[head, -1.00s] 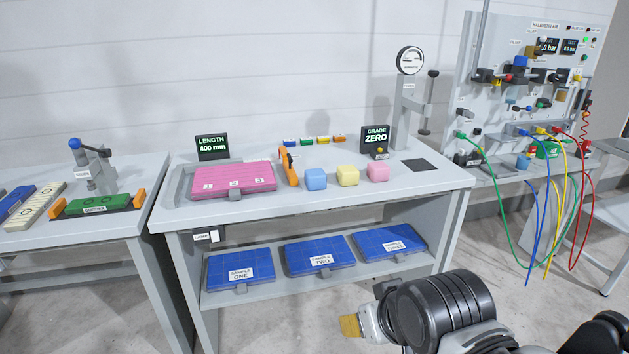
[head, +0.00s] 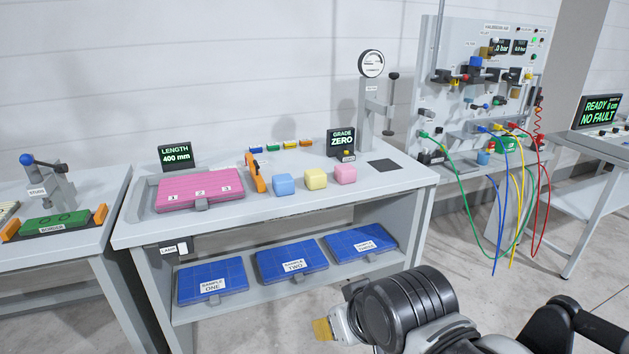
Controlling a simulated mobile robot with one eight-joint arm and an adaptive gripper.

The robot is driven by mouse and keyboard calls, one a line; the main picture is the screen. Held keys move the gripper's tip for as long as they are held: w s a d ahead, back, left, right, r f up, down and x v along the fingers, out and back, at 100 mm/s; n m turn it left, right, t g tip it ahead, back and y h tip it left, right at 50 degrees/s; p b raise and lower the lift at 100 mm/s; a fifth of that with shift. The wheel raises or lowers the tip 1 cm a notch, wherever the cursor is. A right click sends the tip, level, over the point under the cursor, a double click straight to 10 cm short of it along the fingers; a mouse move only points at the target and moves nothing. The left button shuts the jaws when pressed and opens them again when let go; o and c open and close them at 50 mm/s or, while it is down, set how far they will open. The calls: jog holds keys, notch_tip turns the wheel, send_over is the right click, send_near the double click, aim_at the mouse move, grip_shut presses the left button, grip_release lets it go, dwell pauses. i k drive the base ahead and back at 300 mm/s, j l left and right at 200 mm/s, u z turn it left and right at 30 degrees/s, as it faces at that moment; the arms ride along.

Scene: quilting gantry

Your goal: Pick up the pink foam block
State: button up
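The pink foam block (head: 345,174) sits on the grey table top (head: 400,182), at the right end of a row of three blocks near the front edge. A yellow block (head: 316,179) and a blue block (head: 284,184) stand to its left, with small gaps between them. My gripper (head: 322,329) is low in the picture, in front of the table and below its top, well apart from the pink block. Its yellowish tip shows, but I cannot make out two separate fingers.
A pink panel (head: 200,188) in a grey tray lies left of the blocks, with an orange tool (head: 257,176) beside it. A gauge stand (head: 375,100) and dark square pad (head: 384,165) are to the right. Blue sample panels (head: 292,261) lie on the shelf below. Hoses (head: 497,205) hang at right.

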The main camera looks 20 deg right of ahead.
aim_at(344, 174)
jog(key=i+l, duration=0.2)
jog(key=i, duration=0.2)
jog(key=i+l, duration=0.2)
jog(key=i, duration=0.25)
jog(key=i+l, duration=0.2)
jog(key=i, duration=0.2)
jog(key=l+z, duration=0.05)
